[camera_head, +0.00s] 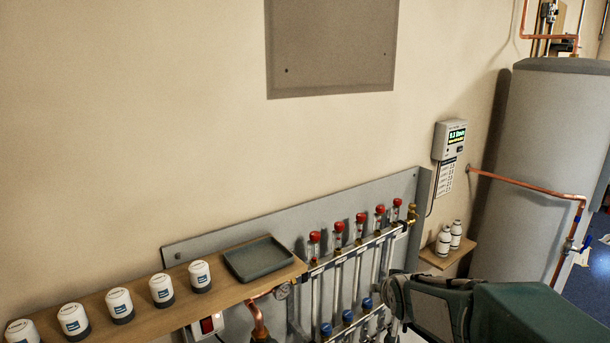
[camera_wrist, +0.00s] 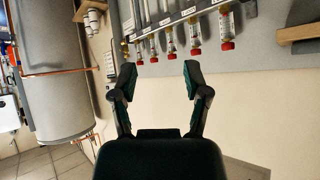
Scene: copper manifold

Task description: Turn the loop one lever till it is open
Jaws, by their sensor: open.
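The manifold (camera_head: 345,257) is on a grey wall panel, with several red-capped clear tubes (camera_head: 338,234) along its upper bar and blue caps (camera_head: 347,316) on the lower one. I cannot tell which fitting is the loop one lever or how it is set. The wrist view looks inverted; red caps (camera_wrist: 171,56) hang below the manifold bar (camera_wrist: 182,15) there. My gripper (camera_wrist: 159,76) is open and empty, its fingers spread below the red caps in that picture, apparently apart from them. In the head view my arm covers the manifold's lower right, and the fingertips are not clear.
A wooden shelf (camera_head: 130,304) with several white-capped pots and a dark tray (camera_head: 260,260) stands left of the manifold. A display box (camera_head: 450,140), two white bottles on a small shelf (camera_head: 449,254) and a large grey tank (camera_head: 548,160) are to the right.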

